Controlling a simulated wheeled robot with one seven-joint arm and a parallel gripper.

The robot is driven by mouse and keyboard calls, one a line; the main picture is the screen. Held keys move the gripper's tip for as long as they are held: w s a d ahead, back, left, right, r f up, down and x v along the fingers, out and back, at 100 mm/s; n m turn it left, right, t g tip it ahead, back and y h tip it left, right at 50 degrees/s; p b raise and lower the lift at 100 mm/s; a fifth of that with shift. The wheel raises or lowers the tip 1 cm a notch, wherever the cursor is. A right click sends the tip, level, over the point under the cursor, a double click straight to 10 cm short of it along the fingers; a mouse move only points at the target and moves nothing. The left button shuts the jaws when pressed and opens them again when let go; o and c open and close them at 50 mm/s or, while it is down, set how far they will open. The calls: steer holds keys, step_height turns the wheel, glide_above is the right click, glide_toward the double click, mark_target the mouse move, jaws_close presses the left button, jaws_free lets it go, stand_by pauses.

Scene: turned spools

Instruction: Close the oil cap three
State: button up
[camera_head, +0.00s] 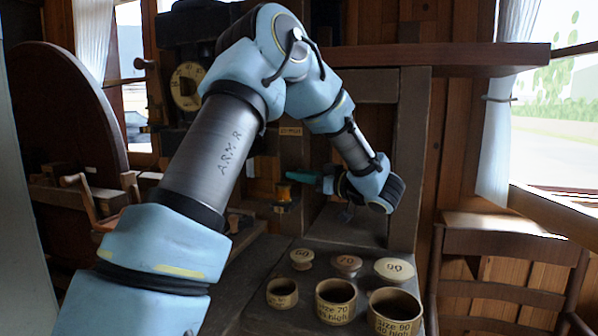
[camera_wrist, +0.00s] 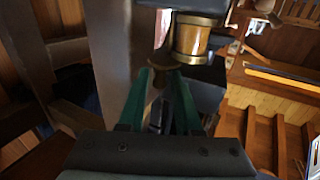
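My gripper (camera_head: 303,178) has teal fingers that point left, towards a dark machine post at the back of the bench. In the wrist view my gripper (camera_wrist: 162,78) shows its two fingers apart, with a gap between the tips. A brass-coloured cylinder with dark bands (camera_wrist: 192,38) is just beyond the fingertips, up and to the right; it looks like an oil cup. A small yellow fitting (camera_head: 283,193) shows just below and left of the fingers in the head view. No number is readable on it, and I cannot tell its cap's position.
Labelled round cups (camera_head: 336,300) and separate lids (camera_head: 346,264) stand on the dark bench below my arm. A large wooden disc (camera_head: 65,110) is at left. A dial (camera_head: 187,86) is behind my arm. A chair (camera_head: 510,265) stands at right.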

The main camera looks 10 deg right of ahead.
steer(key=shift+w+a, duration=0.2)
steer(key=shift+w, duration=0.05)
steer(key=shift+c, duration=0.3)
jaws_close()
